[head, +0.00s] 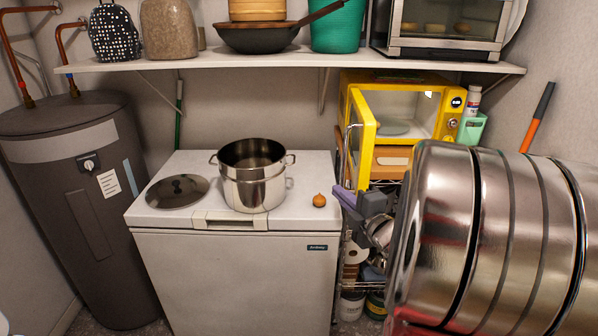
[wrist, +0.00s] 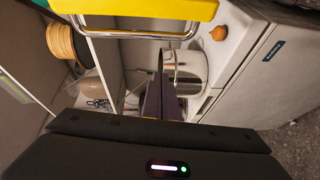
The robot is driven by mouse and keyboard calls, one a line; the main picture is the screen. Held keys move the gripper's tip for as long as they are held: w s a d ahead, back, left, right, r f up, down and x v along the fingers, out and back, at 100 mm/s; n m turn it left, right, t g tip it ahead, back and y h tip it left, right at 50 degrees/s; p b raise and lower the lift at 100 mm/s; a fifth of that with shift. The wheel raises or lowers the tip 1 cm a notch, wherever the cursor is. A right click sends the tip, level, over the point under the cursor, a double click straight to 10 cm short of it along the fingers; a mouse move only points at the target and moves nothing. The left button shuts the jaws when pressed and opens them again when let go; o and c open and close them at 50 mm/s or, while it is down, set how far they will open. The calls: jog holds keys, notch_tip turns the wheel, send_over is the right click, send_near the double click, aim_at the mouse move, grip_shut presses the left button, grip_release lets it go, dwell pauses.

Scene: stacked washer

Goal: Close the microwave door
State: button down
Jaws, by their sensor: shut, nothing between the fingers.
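The yellow microwave (head: 437,92) stands on a rack under the shelf at the right. Its door (head: 361,140) is open, swung out toward me on the left side, and a plate (head: 392,128) shows inside. The door's chrome handle (head: 347,145) is on its outer face. In the wrist view the yellow door (wrist: 150,8) and handle (wrist: 140,35) run along the top. My gripper (head: 343,199) is below the door in the head view, its purple fingers together and empty. In the wrist view the fingers (wrist: 160,98) appear apart from the handle.
A white chest freezer (head: 240,275) carries a steel pot (head: 252,185), a lid (head: 178,190) and an onion (head: 319,200). A shelf (head: 290,60) with a toaster oven (head: 446,28) runs above. A wooden box (head: 391,162) sits below the microwave. My arm blocks the lower right.

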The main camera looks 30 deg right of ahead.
aim_at(342, 179)
jog(key=shift+s+d+f+n+t+y, duration=0.2)
jog(key=shift+s+n+t+y, duration=0.15)
jog(key=shift+s+n, duration=0.15)
jog(key=shift+s+d+f+n+t+y, duration=0.1)
jog(key=shift+s+d+n+t+y, duration=0.05)
jog(key=shift+s+n+t+y, duration=0.35)
jog(key=w+d, duration=0.1)
jog(key=w, duration=0.9)
jog(key=shift+s+d, duration=0.3)
jog(key=shift+d, duration=0.3)
jog(key=shift+s+d, duration=0.25)
jog(key=shift+d, duration=0.4)
jog(key=shift+s+d, duration=0.3)
jog(key=shift+d, duration=0.3)
